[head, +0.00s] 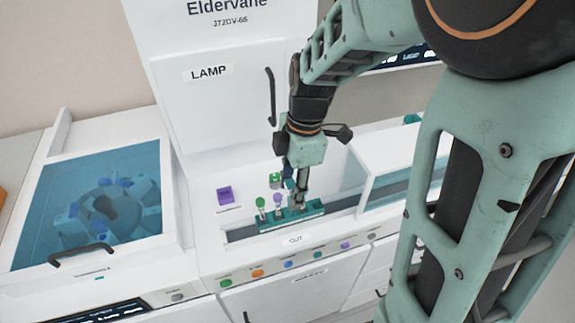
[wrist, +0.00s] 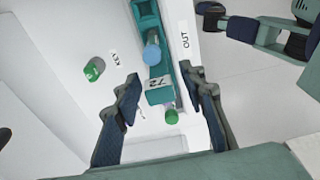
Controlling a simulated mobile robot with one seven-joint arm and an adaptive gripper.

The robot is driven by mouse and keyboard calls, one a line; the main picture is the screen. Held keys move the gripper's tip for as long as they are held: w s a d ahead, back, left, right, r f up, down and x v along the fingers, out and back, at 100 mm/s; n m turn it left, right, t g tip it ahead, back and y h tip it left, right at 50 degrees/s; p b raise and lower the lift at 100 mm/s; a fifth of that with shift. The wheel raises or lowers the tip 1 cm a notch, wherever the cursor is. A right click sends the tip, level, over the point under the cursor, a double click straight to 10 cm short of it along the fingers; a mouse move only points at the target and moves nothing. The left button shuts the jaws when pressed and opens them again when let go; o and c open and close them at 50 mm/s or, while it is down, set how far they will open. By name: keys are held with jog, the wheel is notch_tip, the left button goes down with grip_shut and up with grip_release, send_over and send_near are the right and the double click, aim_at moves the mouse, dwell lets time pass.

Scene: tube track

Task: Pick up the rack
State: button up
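My gripper (head: 300,198) points down over the rack's right part. In the wrist view the rack (wrist: 161,96) carries a "72" label and runs between the two spread fingers of my gripper (wrist: 160,82). The right finger is close to the rack's edge; whether it touches I cannot tell. A gap shows at the left finger. The rack's far end is cut off.
A green cylinder (wrist: 94,69) stands beside the "KEY" label, left of the rack. An "OUT" label (head: 295,239) and a row of coloured buttons (head: 258,273) lie in front. A blue-lidded machine (head: 95,203) stands left. A white cabinet (head: 222,95) rises behind.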

aim_at(288, 213)
jog(key=f, duration=0.4)
jog(key=shift+s+a+f, duration=0.1)
jog(key=shift+a+f, duration=0.05)
jog(key=shift+a, duration=0.25)
grip_shut()
